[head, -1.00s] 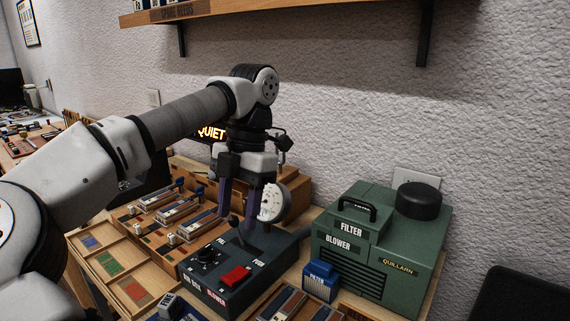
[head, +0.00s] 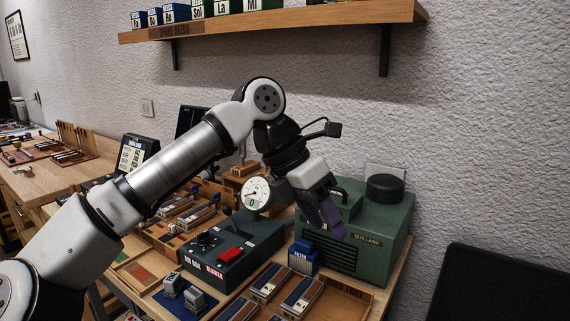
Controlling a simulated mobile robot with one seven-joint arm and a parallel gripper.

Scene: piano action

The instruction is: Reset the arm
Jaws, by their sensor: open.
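My arm reaches in from the lower left. My gripper (head: 328,222) is raised and tilted down to the right, in front of the green filter blower (head: 385,232). It hides part of the blower's top and front face. The jaws are open and hold nothing that I can see. The dark control box (head: 232,252) with a red switch (head: 230,254) stands to the left of the gripper and below it. A round white gauge (head: 256,194) shows just left of the gripper.
A small blue filter box (head: 303,257) stands in front of the blower. Reed pieces lie in a wooden tray (head: 345,295) at the front. A blue mat with two grey blocks (head: 195,299) is at the front left. A shelf (head: 330,16) hangs above. A dark chair (head: 500,285) is at right.

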